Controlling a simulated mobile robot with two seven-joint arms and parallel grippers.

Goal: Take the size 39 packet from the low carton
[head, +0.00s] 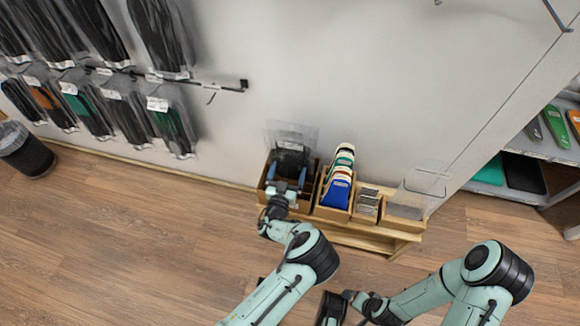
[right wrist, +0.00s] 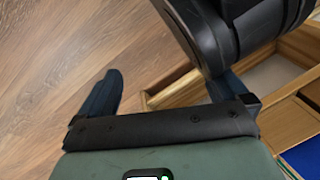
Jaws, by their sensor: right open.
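A low cardboard carton (head: 263,180) stands at the left end of a wooden bench against the wall. A dark packet in a clear sleeve (head: 291,139) stands up at it, above its rim. My left gripper (head: 286,176) is at this carton, its blue fingers apart in front of the packet. Whether they touch or grip it, I cannot tell. No size number is readable, and the gripper hides much of the carton's inside. My right gripper (right wrist: 165,92) is open and empty, low in front of the bench; a dark arm part covers some of the right wrist view.
To the right on the wooden bench (head: 375,240) are a carton of colored insoles (head: 338,180), small grey stacks (head: 367,204) and a clear-walled box (head: 408,208). Packets hang on wall rails at the left. A shelf (head: 545,150) stands at the right.

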